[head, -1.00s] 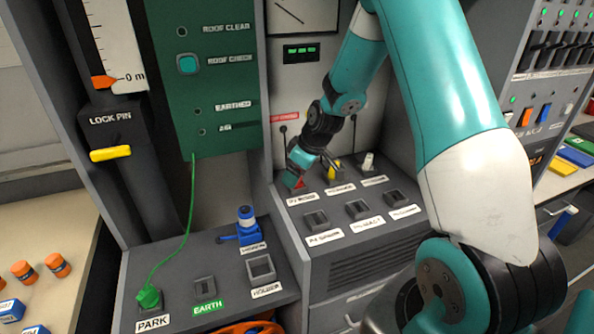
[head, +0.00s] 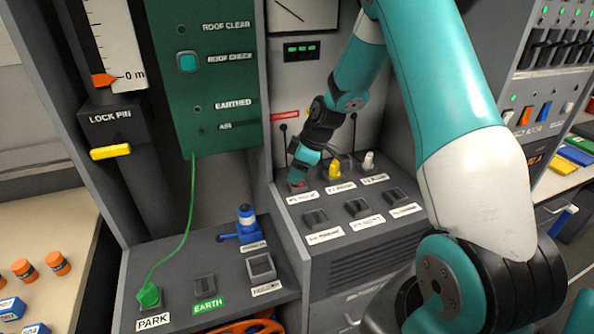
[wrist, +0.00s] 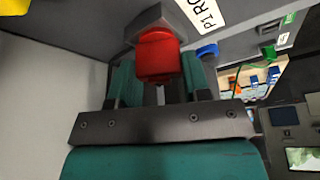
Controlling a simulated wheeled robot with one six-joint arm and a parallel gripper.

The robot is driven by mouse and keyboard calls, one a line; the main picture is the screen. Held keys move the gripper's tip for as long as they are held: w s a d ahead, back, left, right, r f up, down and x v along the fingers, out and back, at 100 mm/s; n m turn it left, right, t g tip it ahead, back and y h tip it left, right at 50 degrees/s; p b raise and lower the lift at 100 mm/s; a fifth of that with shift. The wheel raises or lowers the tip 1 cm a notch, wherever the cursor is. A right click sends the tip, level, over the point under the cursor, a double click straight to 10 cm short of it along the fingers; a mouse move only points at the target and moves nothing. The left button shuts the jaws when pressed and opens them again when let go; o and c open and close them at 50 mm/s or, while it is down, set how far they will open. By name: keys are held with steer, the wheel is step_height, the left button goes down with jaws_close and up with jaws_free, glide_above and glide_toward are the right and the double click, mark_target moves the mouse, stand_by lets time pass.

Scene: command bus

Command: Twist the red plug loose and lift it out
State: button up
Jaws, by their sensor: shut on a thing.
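The red plug (wrist: 158,55) is between the two fingers of my gripper (wrist: 160,85) in the wrist view. Its far end meets a grey socket (wrist: 165,20) on the panel, beside a label beginning "P1". In the head view the red plug (head: 297,184) shows only as a small patch below my gripper (head: 301,172), at the back left socket of the sloped panel. The gripper is shut on the plug. I cannot tell how deep the plug sits in the socket.
A yellow plug (head: 335,170) and a white plug (head: 368,161) stand in the same row, close to the right of my gripper. Empty sockets (head: 316,217) lie in front. A blue valve-like part (head: 245,225) and a green plug (head: 149,295) with a cord are on the lower left panel.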

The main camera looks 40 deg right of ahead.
steer(key=n+g, duration=0.1)
steer(key=n, duration=0.3)
steer(key=shift+y, duration=0.4)
steer(key=shift+g, duration=0.3)
steer(key=shift+n+g+b, duration=0.3)
steer(key=shift+n+b, duration=0.1)
steer(key=shift+n, duration=0.7)
steer(key=shift+r+p, duration=0.7)
steer(key=shift+r, duration=0.4)
steer(key=shift+r+p, duration=1.85)
steer(key=shift+r, duration=1.1)
